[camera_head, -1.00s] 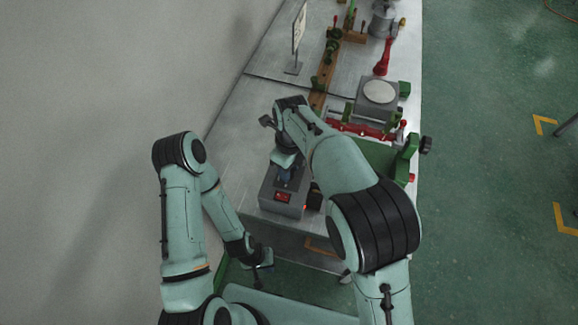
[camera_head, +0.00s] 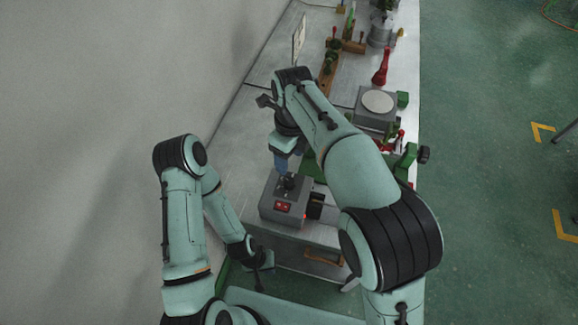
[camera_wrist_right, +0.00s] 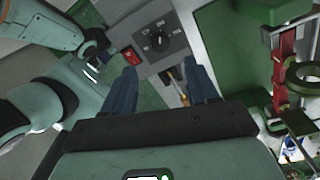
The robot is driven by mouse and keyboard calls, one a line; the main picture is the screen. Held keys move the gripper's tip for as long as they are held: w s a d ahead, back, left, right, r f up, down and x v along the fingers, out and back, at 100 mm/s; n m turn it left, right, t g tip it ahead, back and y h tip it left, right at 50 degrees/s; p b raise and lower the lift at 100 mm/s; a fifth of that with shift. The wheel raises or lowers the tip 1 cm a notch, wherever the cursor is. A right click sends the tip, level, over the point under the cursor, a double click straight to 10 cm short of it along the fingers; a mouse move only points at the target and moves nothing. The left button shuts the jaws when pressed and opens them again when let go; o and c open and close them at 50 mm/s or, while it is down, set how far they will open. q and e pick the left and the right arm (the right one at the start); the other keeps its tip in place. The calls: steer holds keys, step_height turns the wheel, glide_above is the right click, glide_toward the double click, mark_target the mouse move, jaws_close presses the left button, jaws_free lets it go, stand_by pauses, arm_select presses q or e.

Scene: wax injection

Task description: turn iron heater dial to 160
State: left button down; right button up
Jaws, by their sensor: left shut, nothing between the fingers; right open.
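The iron heater is a grey box (camera_head: 268,208) on the near end of the bench, with a red switch (camera_head: 283,207) on its front. Its black dial (camera_head: 288,183) sits on top; the right wrist view shows the dial (camera_wrist_right: 158,41) on a grey plate, its numbers too small to read. My right gripper (camera_head: 281,168) has blue fingers and is above the heater, just beyond the dial. In the right wrist view its fingers (camera_wrist_right: 163,65) are spread and empty, with the dial apart from them. My left gripper (camera_head: 262,286) is low in front of the bench, shut and empty.
A green machine with red handles (camera_head: 399,138) and a grey block with a pale round plate (camera_head: 378,102) stand beyond the heater to the right. A black part (camera_head: 315,206) adjoins the heater's right side. The bench (camera_head: 240,150) left of my right gripper is clear.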

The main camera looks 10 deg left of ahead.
step_height(320, 180, up, 4)
steer(key=shift+f, duration=0.25)
stand_by(0.5)
